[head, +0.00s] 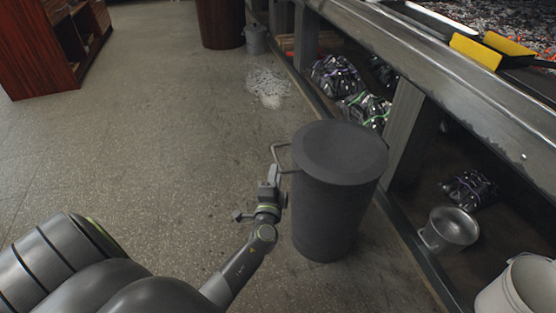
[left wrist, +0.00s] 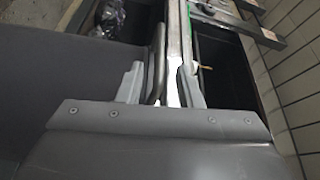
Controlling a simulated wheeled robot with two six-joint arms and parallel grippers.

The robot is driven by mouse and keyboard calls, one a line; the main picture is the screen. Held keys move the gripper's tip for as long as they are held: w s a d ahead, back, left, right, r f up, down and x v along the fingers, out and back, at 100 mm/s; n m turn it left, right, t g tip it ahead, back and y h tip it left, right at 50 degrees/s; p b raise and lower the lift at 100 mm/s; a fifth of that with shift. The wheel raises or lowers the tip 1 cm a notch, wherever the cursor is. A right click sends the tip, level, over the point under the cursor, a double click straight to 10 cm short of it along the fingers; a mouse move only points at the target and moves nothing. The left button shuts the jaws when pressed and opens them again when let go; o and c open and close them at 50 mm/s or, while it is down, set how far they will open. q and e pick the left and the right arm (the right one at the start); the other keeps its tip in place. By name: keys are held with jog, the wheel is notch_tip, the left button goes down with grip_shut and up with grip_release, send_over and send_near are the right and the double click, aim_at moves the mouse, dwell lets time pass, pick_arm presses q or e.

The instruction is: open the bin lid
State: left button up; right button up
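The dark grey round bin (head: 330,215) stands upright on the floor beside the grill counter. Its lid (head: 342,153) lies flat on top and looks closed. A thin metal loop handle (head: 281,150) sticks out from the lid's left side. My left gripper (head: 271,178) is just below and at this handle. In the left wrist view my left gripper (left wrist: 160,85) has its fingers apart, with the handle bar (left wrist: 157,60) between them, nearer the left finger. Whether a finger touches the bar, I cannot tell. My right gripper is not in view.
The grill counter (head: 440,75) runs along the right, with bagged charcoal (head: 337,76) on its lower shelf. A metal pot (head: 450,228) and a white bucket (head: 520,290) are at the lower right. Pale debris (head: 267,85) lies on the floor; the floor at left is clear.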

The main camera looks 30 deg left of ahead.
aim_at(278, 160)
pick_arm(q)
jog(key=x, duration=0.6)
jog(key=shift+w+a, duration=0.1)
grip_shut()
